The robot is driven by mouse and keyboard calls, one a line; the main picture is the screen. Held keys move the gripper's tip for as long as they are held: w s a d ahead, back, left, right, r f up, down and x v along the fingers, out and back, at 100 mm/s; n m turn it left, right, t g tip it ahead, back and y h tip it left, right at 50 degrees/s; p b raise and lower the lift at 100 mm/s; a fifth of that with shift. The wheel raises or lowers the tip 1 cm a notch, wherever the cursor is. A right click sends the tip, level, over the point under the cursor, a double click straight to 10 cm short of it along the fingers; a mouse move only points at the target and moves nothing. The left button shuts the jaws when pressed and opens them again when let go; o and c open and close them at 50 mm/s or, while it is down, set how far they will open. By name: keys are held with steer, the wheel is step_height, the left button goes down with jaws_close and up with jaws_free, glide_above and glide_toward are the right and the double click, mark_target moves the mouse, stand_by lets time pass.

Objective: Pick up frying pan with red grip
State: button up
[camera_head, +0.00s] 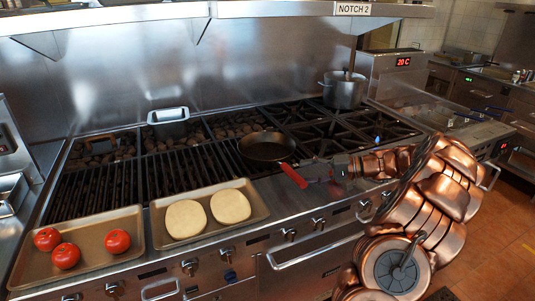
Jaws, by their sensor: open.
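The dark frying pan (266,148) sits on the grill top near the middle of the range. Its red grip (293,176) points toward the front edge and slightly right. My gripper (309,172) is open, just right of the red grip, with its fingers pointing left toward it. Whether the fingers touch or straddle the grip is too small to tell.
A tray (134,228) with three tomatoes and a tray (261,209) with two pale round patties lie along the front ledge. A metal pot (343,91) stands at the back right. A small metal container (168,116) sits at the back left.

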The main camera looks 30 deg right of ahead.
mark_target(290, 171)
steer(key=shift+r+p+x, duration=0.2)
steer(key=shift+p+x, duration=0.35)
steer(key=shift+x, duration=1)
steer(key=shift+r+p+x, duration=0.2)
steer(key=shift+p+x, duration=0.3)
steer(key=shift+x, duration=1.05)
steer(key=shift+w, duration=0.1)
jaws_close()
